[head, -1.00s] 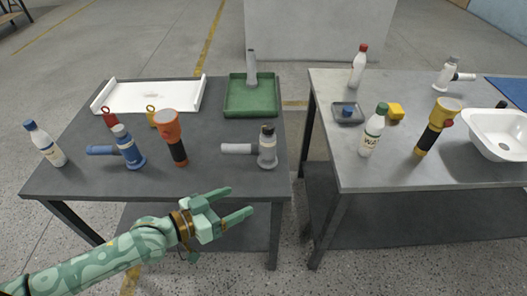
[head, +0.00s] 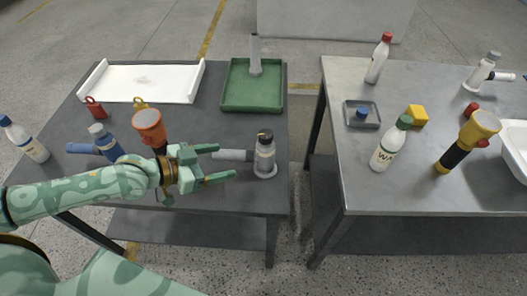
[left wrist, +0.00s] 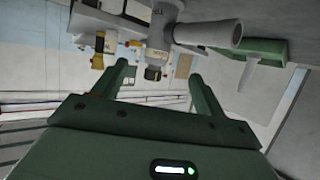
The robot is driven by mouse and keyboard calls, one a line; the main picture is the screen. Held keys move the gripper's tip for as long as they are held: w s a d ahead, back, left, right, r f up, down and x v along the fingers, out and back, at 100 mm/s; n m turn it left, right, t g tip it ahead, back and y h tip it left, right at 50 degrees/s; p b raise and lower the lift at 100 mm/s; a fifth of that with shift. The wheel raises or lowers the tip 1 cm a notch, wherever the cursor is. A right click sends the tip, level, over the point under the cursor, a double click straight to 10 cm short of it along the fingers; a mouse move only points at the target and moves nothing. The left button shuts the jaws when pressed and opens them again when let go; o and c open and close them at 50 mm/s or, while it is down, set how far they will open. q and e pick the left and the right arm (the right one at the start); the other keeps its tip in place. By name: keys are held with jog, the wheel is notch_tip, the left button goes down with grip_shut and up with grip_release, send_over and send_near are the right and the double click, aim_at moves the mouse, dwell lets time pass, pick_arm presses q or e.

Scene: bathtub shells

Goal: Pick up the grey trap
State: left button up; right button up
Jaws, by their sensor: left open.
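The grey trap (head: 265,157) stands upright near the right front of the left table. It has a dark cap and a side pipe (head: 232,155) pointing left. My left gripper (head: 216,164) is open and empty at the table's front part, left of the trap's body and close to its side pipe. In the head view its upper finger comes near the pipe's end; I cannot tell whether they touch. In the left wrist view a grey body with a wide pipe (left wrist: 212,35), likely the trap, shows beyond the open fingers. My right gripper is not in view.
A blue trap (head: 105,143) and an orange flashlight (head: 148,122) stand left, near my left arm. A green tray (head: 253,98) with a grey tube is behind the trap. A white tray (head: 140,84) lies back left. A gap separates the right table (head: 355,185).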

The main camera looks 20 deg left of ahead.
aim_at(257, 154)
pick_arm(q)
jog(key=b+x, duration=0.2)
jog(key=x, duration=0.7)
jog(key=shift+w+d, duration=0.1)
jog(key=shift+d, duration=0.15)
jog(key=b+x, duration=0.2)
jog(key=x, duration=0.3)
jog(key=shift+w, duration=0.1)
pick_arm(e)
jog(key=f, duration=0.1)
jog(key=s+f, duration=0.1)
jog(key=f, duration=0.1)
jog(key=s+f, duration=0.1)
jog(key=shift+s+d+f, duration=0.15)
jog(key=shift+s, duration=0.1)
pick_arm(q)
jog(key=c, duration=1.2)
